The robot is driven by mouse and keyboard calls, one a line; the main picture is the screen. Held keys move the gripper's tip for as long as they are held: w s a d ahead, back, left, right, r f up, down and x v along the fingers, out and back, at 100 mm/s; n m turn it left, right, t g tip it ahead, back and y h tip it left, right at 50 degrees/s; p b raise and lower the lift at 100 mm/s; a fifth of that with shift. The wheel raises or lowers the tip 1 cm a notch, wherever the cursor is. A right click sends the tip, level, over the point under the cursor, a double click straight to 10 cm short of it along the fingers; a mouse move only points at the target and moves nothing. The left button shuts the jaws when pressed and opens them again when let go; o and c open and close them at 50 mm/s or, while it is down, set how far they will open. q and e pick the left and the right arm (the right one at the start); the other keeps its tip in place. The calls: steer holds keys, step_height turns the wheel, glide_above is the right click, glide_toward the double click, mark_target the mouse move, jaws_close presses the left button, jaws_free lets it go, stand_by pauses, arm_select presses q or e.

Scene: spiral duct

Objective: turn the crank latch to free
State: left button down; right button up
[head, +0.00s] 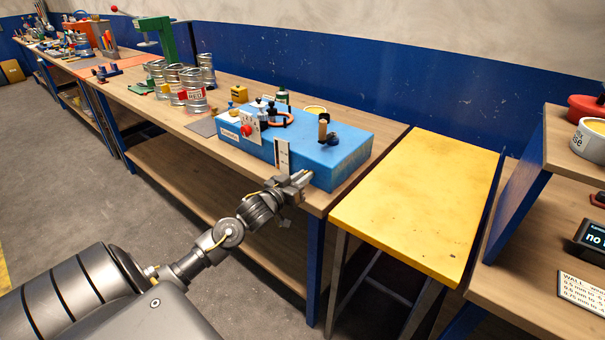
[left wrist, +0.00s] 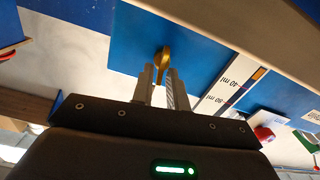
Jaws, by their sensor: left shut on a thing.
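A blue machine box (head: 345,150) stands on the wooden bench, with a wooden-handled part (head: 323,127) upright on its top. My left gripper (head: 304,178) is at the box's front face, near its right end. In the left wrist view, the left gripper (left wrist: 163,75) has its fingers close together around a brass-coloured knob (left wrist: 162,57) against the blue face. The knob looks like the crank latch's grip, but the rest of the latch is hidden by the fingers. In the head view the gripper hides the knob. My right gripper is not in view.
A white marked strip (head: 282,154) stands on the box front, just left of the gripper; a red knob (head: 246,130) is farther left. Several tins (head: 193,90) stand behind on the bench. A yellow table (head: 420,200) to the right is clear.

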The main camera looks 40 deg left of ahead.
arm_select(q)
steer(key=n+p, duration=0.9)
steer(key=shift+a+p, duration=0.35)
steer(key=shift+a, duration=0.05)
steer(key=n+p, duration=0.2)
steer(key=shift+f+n, duration=0.15)
steer(key=shift+n, duration=0.15)
steer(key=shift+a+f+n+p, duration=0.15)
steer(key=shift+n+p, duration=0.4)
steer(key=shift+n, duration=0.3)
steer(key=shift+d+f+n+p, duration=0.15)
steer(key=shift+n+p, duration=0.4)
steer(key=shift+n, duration=0.3)
steer(key=shift+a, duration=0.1)
steer(key=c, duration=1.6)
jaws_free()
steer(key=s+b, duration=0.2)
steer(key=s, duration=0.9)
